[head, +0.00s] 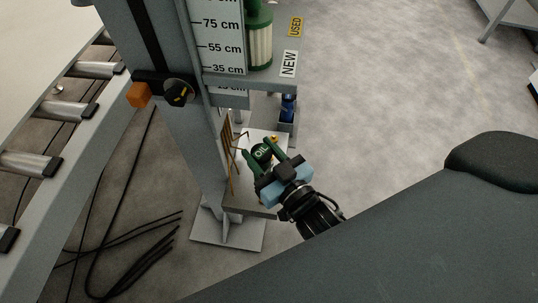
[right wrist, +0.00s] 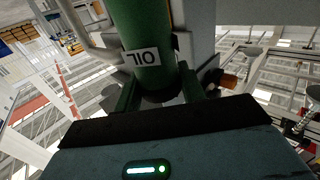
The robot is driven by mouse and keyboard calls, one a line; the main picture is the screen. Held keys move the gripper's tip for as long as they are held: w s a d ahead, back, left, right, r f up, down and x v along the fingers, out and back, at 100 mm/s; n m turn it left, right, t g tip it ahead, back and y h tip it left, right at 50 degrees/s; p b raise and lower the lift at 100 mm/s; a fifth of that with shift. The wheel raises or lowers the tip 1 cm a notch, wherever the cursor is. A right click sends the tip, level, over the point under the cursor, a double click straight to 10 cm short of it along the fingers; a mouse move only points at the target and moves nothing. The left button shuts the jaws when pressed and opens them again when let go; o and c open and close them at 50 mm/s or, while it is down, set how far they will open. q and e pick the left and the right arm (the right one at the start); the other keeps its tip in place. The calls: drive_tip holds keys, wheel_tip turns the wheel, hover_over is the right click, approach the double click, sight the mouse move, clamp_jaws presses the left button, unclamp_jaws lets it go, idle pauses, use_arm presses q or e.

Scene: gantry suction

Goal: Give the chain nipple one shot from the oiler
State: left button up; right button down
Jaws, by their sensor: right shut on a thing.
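The oiler (head: 261,152) is a dark green can with a white OIL label, with a thin spout seeming to point up and left. My right gripper (head: 259,156) is shut around the can, one finger on each side, beside the grey column and over the low shelf. I cannot make out the chain nipple for certain in either view. My left gripper is not in view.
A grey column (head: 188,130) with a black knob (head: 178,92) stands left of the gripper. A shelf above, marked USED and NEW (head: 289,63), holds a green-capped filter (head: 259,45). A blue can (head: 288,107) stands behind. A roller conveyor (head: 40,160) is at left. Cables lie on the floor.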

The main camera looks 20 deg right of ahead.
sight(267, 171)
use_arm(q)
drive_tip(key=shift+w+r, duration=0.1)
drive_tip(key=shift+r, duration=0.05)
use_arm(e)
drive_tip(key=shift+w+a+r, duration=0.1)
drive_tip(key=shift+a+r, duration=0.05)
drive_tip(key=shift+r, duration=0.1)
drive_tip(key=shift+p, duration=0.4)
wheel_tip(267, 171, down, 4)
drive_tip(key=b, duration=0.2)
drive_tip(key=shift+r+b, duration=0.1)
drive_tip(key=shift+b, duration=0.2)
drive_tip(key=shift+f+b, duration=0.3)
drive_tip(key=shift+f, duration=0.2)
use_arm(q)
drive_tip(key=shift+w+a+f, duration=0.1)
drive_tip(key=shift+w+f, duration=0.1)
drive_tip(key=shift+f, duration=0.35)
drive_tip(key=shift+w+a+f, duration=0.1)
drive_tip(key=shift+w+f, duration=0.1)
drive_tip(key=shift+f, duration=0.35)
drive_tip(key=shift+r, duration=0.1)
